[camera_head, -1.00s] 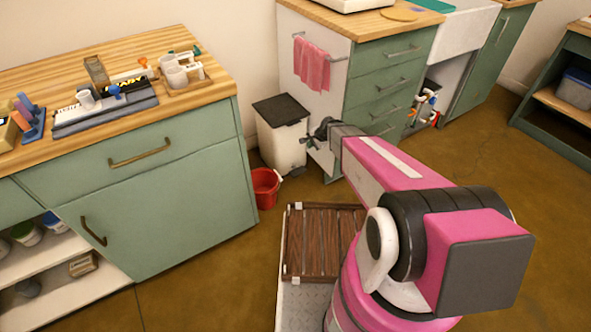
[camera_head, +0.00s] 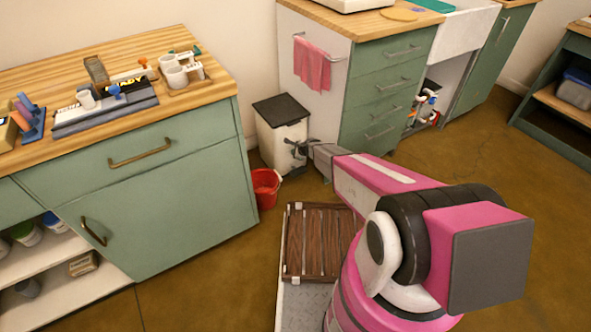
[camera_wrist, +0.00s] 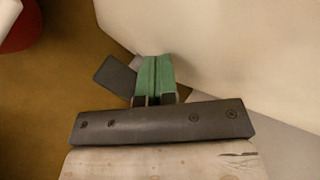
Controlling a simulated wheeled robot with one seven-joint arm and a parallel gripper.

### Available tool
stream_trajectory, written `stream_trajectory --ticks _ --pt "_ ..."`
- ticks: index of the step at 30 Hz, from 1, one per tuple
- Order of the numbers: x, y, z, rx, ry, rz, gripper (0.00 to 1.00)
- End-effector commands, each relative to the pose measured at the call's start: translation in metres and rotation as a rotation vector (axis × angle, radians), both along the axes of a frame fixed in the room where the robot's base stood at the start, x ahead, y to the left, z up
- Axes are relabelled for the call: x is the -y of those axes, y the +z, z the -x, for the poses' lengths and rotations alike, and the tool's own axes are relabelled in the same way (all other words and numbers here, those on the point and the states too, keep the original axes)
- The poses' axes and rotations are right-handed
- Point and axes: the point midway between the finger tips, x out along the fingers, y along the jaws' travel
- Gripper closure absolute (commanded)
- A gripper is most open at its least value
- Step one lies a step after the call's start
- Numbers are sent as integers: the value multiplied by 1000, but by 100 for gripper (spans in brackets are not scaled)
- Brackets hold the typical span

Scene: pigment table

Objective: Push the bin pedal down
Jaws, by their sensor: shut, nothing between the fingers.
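The white bin (camera_head: 278,142) stands on the floor between the two green cabinets, its dark lid (camera_head: 281,109) down. Its dark pedal (camera_head: 297,172) is low at the front. In the wrist view the pedal (camera_wrist: 115,76) is a flat dark plate just left of the fingertips, partly hidden by them. My gripper (camera_head: 294,148) is in front of the bin, above the pedal. In the wrist view my gripper's green fingers (camera_wrist: 153,72) are together and empty, beside the pale bin wall (camera_wrist: 210,50). I cannot tell whether they touch the pedal.
A red bucket (camera_head: 265,187) stands on the floor left of the pedal and shows at the wrist view's upper left corner (camera_wrist: 18,30). The green drawer cabinet (camera_head: 385,95) is right of the bin. The left green cabinet (camera_head: 165,200) is close too. Brown floor is open at right.

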Motion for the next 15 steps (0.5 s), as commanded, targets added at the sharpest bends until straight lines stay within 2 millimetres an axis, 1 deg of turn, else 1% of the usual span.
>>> stream_trajectory --ticks 5,15 --pt "0 -14 -1 0 1 1 100" --pt "1 -58 0 -1 0 0 100"
